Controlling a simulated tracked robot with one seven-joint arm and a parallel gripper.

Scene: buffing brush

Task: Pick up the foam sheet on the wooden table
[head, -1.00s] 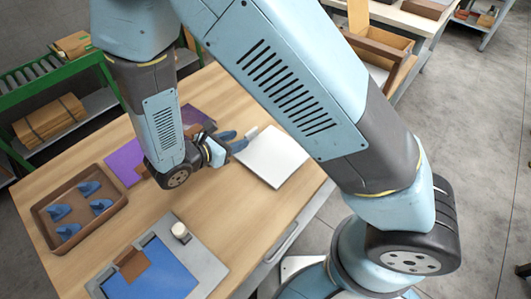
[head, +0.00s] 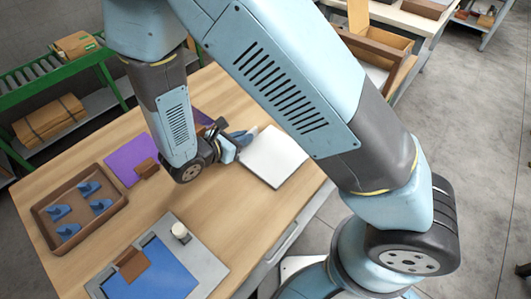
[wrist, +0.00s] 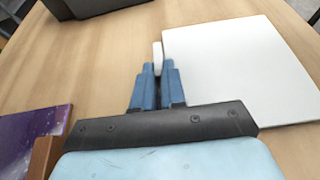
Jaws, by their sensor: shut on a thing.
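A small white piece (wrist: 157,55), which looks like the foam sheet seen edge-on, stands between the two blue fingers of my gripper (wrist: 158,68) in the wrist view. My gripper is shut on it, with its upper end showing past the fingertips. It is beside the left edge of a large flat white board (wrist: 245,75). In the head view my gripper (head: 242,138) is over the far right part of the wooden table (head: 105,225), and the fingers cover most of the piece. I cannot tell whether it still touches the table.
Purple sheets (head: 125,160), one with a brown block (head: 147,168), lie left of my gripper. A brown tray (head: 116,214) holds several blue pieces. A grey tray (head: 205,265) with a blue sheet and a white-topped jar (head: 180,230) is at the front. The table's middle is clear.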

